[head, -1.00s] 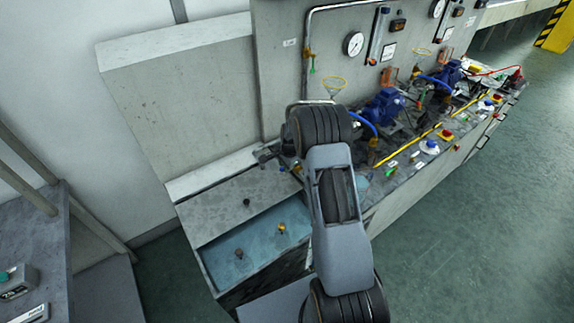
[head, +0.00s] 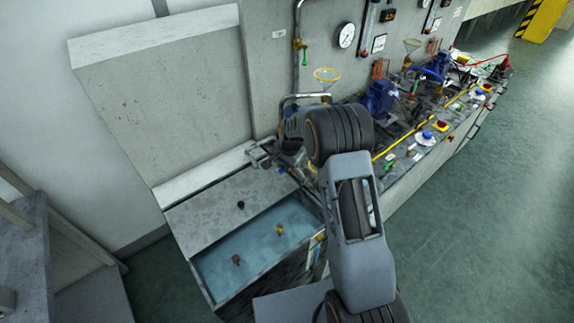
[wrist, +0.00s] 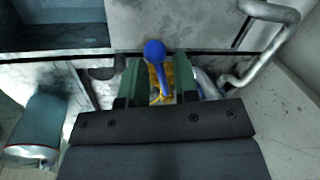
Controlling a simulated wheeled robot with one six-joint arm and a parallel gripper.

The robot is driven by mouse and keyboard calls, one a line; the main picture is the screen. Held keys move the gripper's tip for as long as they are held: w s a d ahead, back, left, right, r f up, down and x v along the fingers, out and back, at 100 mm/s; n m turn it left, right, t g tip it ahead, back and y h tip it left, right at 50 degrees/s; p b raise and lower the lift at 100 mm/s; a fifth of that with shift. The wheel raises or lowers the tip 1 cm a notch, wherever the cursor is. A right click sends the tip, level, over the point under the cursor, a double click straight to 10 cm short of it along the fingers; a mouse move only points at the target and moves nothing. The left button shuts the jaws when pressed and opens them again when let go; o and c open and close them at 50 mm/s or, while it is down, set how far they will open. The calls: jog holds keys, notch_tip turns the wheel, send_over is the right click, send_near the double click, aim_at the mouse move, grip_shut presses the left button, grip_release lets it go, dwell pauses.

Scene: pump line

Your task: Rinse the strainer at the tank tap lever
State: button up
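In the wrist view my gripper (wrist: 157,85) has its two green fingers apart, one on each side of a lever with a blue ball knob (wrist: 154,52). The lever's blue stem runs down between the fingers, in front of a yellow-brass part. I cannot tell whether a finger touches the stem. In the head view my gripper is mostly hidden behind my arm, near the back right corner of the tank. The tank (head: 197,278) is grey with blue water inside. I cannot make out the strainer for certain in either view.
A bent metal pipe (wrist: 272,55) stands right of the lever. A yellow-rimmed funnel shape (head: 327,75) is on the back panel. Blue pumps (head: 381,95), hoses and valves crowd the bench to the right. The green floor (head: 470,230) in front is clear.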

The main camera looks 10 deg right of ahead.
jog(key=shift+o, duration=0.6)
jog(key=shift+d, duration=0.1)
notch_tip(320, 180, up, 14)
jog(key=s+d+b, duration=0.1)
jog(key=s+b, duration=0.1)
jog(key=shift+d+f, duration=0.2)
jog(key=shift+d, duration=0.2)
